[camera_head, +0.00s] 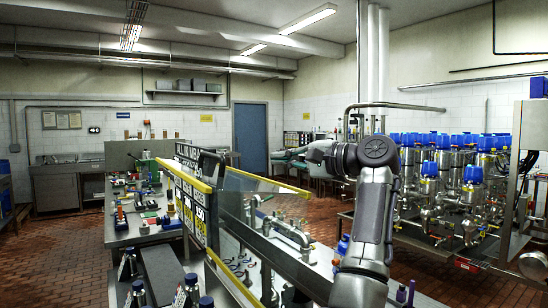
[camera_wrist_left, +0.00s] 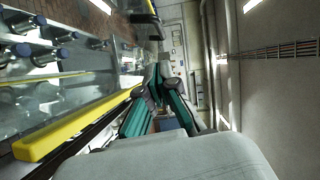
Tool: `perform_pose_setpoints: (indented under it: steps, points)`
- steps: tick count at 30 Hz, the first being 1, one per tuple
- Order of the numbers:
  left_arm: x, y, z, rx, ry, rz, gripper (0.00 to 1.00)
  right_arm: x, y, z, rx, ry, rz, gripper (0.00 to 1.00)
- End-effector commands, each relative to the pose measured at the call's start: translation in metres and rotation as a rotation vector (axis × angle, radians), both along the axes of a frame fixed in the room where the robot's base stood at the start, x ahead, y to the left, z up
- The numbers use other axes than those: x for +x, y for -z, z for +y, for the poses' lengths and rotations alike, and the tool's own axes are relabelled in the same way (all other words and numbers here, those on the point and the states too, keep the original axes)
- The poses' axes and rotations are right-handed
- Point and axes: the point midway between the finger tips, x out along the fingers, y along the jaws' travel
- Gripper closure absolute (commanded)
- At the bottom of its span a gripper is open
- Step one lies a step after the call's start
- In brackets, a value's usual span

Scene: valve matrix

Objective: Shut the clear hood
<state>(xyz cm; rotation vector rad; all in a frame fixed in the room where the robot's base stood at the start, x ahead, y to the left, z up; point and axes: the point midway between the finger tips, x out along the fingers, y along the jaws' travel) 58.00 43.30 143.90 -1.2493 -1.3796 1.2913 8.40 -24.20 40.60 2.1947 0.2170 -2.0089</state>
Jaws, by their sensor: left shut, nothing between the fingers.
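The clear hood (camera_head: 262,183) is a see-through panel with yellow edging. It stands raised over a bench with pipe fittings, in the middle of the head view. In the left wrist view its yellow edge (camera_wrist_left: 70,125) runs from lower left toward the fingers. My left gripper (camera_head: 290,154) has dark, teal-sided fingers. It is shut and empty, above and beyond the hood's right end in the head view. In the left wrist view the fingertips (camera_wrist_left: 165,70) are close together near the far end of the yellow edge. I cannot tell whether they touch it. My right gripper is not in view.
A sign board (camera_head: 190,208) with yellow strips stands left of the hood. A bench (camera_head: 145,233) with bottles and tools is farther left. A rack of blue-topped valves (camera_head: 465,175) stands at the right. Brick floor (camera_head: 65,258) is clear at the left.

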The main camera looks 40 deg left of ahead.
Motion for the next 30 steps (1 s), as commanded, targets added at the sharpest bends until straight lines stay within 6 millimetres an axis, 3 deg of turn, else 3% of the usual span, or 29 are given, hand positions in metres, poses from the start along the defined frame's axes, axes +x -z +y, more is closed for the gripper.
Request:
perform_pose_setpoints:
  steps: [4, 10, 18, 30]
  points:
    - [-0.006, -0.002, 0.035, 0.000, -0.007, 0.000, 1.00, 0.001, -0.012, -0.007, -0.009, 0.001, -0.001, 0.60]
    - [-0.014, 0.001, 0.074, 0.001, -0.005, 0.001, 1.00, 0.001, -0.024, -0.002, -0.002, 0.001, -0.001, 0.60]
    - [-0.039, 0.006, 0.091, 0.002, -0.002, 0.002, 1.00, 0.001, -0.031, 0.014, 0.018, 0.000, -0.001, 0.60]
    - [-0.042, 0.007, 0.093, 0.002, -0.001, 0.004, 1.00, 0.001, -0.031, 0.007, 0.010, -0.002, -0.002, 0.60]
